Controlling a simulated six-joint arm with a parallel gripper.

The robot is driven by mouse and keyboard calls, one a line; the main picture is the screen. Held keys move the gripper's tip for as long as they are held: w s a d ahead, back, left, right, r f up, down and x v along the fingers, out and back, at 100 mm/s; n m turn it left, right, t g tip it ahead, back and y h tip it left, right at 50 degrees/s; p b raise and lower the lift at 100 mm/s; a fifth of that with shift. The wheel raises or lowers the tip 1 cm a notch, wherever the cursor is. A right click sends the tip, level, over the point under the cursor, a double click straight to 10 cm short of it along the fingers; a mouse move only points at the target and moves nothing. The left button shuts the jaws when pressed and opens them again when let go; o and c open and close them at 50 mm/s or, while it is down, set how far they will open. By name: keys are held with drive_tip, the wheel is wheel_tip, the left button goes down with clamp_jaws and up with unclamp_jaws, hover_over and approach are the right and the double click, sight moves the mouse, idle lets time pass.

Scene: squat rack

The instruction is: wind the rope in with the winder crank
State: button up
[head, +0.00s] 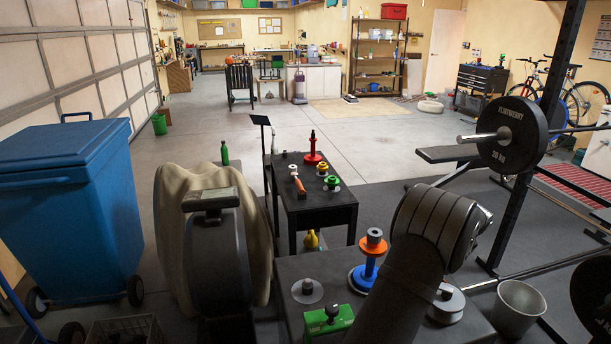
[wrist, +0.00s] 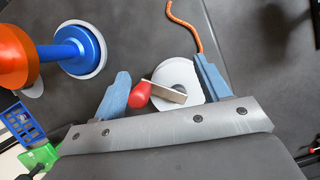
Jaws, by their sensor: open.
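The winder (wrist: 183,72) shows in the wrist view as a pale round drum with a grey centre on a dark surface. Its crank arm (wrist: 172,95) reaches left to a red knob (wrist: 139,95). An orange rope (wrist: 186,26) runs from near the drum's upper right side toward the top edge. My gripper (wrist: 162,67) is open, with one blue finger left of the knob and the other at the drum's right side. The knob and crank arm lie between the fingers; I see no grip on them. In the head view my arm hides the gripper, and I cannot make out the crank.
A blue and orange spool (head: 370,260) stands left of my arm; it also shows in the wrist view (wrist: 72,50). A green object (head: 328,320) is in front of it. A grey bucket (head: 518,308) and a loaded barbell (head: 512,135) are at right.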

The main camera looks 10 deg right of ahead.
drive_tip(key=shift+a, duration=0.1)
drive_tip(key=c, duration=0.4)
drive_tip(key=w+a+r+n+g+h, duration=0.2)
drive_tip(key=w+a+r+n+g, duration=0.2)
drive_tip(key=a+r+n+g, duration=0.6)
drive_tip(key=shift+c, duration=0.2)
drive_tip(key=shift+m+t, duration=0.4)
drive_tip(key=shift+t, duration=0.5)
drive_tip(key=x, duration=0.5)
drive_tip(key=d+x, duration=0.1)
drive_tip(key=x, duration=0.5)
drive_tip(key=d+x, duration=0.1)
drive_tip(key=x, duration=0.5)
drive_tip(key=shift+s+d+r, duration=0.1)
drive_tip(key=shift+s+r, duration=0.1)
drive_tip(key=shift+r, duration=0.05)
clamp_jaws()
